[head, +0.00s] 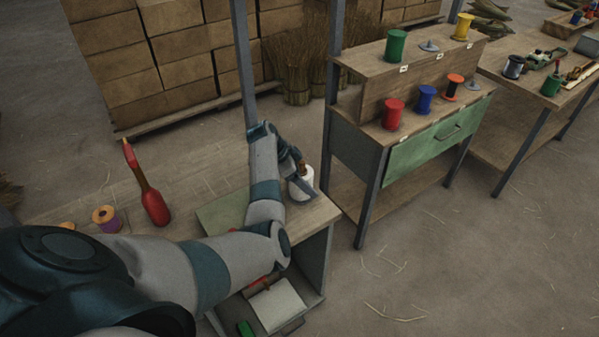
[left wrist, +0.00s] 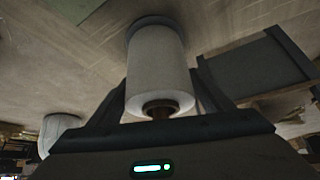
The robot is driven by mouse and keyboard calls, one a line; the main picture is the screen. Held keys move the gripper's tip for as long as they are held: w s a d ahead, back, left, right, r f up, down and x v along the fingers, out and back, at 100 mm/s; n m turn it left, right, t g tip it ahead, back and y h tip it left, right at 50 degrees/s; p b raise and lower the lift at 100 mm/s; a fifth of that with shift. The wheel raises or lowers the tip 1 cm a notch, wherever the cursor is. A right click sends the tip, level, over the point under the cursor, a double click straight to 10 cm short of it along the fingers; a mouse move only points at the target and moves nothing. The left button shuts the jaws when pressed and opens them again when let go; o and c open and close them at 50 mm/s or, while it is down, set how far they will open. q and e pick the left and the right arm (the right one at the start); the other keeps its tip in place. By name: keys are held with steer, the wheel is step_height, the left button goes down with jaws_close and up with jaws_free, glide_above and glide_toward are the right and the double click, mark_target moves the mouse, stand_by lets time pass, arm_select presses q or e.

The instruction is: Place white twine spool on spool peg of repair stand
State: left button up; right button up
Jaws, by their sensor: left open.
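The white twine spool (head: 300,187) stands upright near the right end of the wooden workbench (head: 319,212). A brown knob-like piece sticks out of its top; it also shows in the left wrist view (left wrist: 158,108). In that view the spool (left wrist: 157,62) stands on a dark round base (left wrist: 148,22). My left gripper (head: 303,180) is at the spool. Its open fingers (left wrist: 162,78) lie on either side of the white twine, with a gap visible. I cannot tell whether the brown piece is the peg. My right gripper is out of view.
Below the bench end is an open compartment with a pale box (head: 278,304).

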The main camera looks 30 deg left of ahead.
arm_select(q)
steer(key=shift+s+a+r, duration=0.2)
steer(key=shift+a+r, duration=0.1)
steer(key=shift+r, duration=0.2)
steer(key=b+v, duration=0.2)
steer(key=v, duration=0.9)
steer(key=shift+b, duration=0.35)
steer(key=shift+d+f, duration=0.1)
steer(key=shift+d, duration=0.05)
